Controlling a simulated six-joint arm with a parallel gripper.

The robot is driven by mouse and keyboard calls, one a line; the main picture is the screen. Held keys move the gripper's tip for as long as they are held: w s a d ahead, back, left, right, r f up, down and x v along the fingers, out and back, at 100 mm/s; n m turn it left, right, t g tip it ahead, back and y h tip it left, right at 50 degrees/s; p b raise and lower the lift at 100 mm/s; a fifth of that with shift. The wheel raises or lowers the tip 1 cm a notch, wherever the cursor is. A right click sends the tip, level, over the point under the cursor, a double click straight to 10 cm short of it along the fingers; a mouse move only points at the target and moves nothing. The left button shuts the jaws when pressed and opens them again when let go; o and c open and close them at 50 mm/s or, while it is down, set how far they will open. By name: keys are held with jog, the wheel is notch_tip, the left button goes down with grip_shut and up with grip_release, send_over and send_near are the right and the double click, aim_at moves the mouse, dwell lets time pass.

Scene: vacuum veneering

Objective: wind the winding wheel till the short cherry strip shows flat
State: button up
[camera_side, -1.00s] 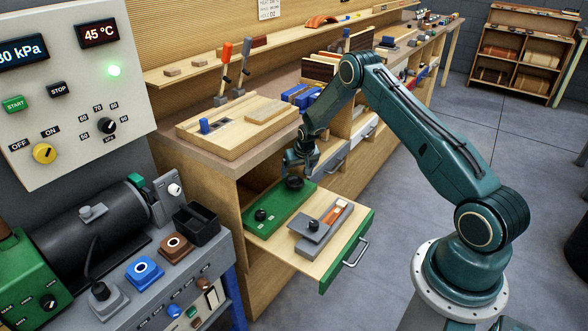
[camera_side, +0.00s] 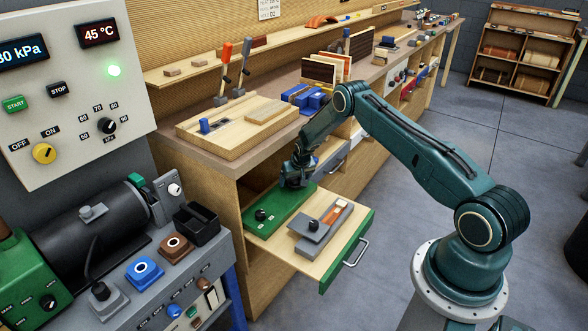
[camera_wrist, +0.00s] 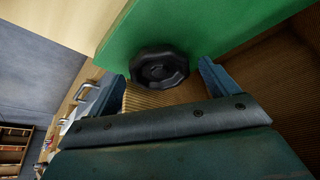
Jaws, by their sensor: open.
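The dark, faceted winding wheel (camera_wrist: 159,67) sits at the end of a green board (camera_wrist: 215,25) in the wrist view. My gripper (camera_wrist: 161,76) is open, with one blue finger on each side of the wheel. I cannot tell whether the fingers touch it. In the side view my gripper (camera_side: 295,178) is low over the far end of the green board (camera_side: 283,214) and hides the wheel. A small orange-brown strip (camera_side: 333,214), perhaps the short cherry strip, shows in a grey fixture (camera_side: 318,230) on the pulled-out drawer. I cannot tell whether it lies flat.
The drawer (camera_side: 318,277) has a green front with a metal handle (camera_side: 357,252). A black knob (camera_side: 260,215) stands on the near end of the green board. The bench with a wooden block (camera_side: 235,118) rises behind. Open floor (camera_side: 395,235) lies to the right.

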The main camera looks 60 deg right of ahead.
jog(key=c, duration=1)
jog(key=shift+m, duration=0.3)
jog(key=shift+w+a+m+g+h, duration=0.1)
jog(key=shift+m+g+h, duration=0.35)
jog(key=shift+m, duration=0.9)
jog(key=shift+w+a+m+g+h, duration=0.1)
jog(key=shift+m+g+h, duration=0.3)
jog(key=shift+m, duration=0.95)
jog(key=shift+d, duration=0.1)
jog(key=o, duration=1)
jog(key=shift+s+r, duration=0.1)
jog(key=shift+r, duration=0.05)
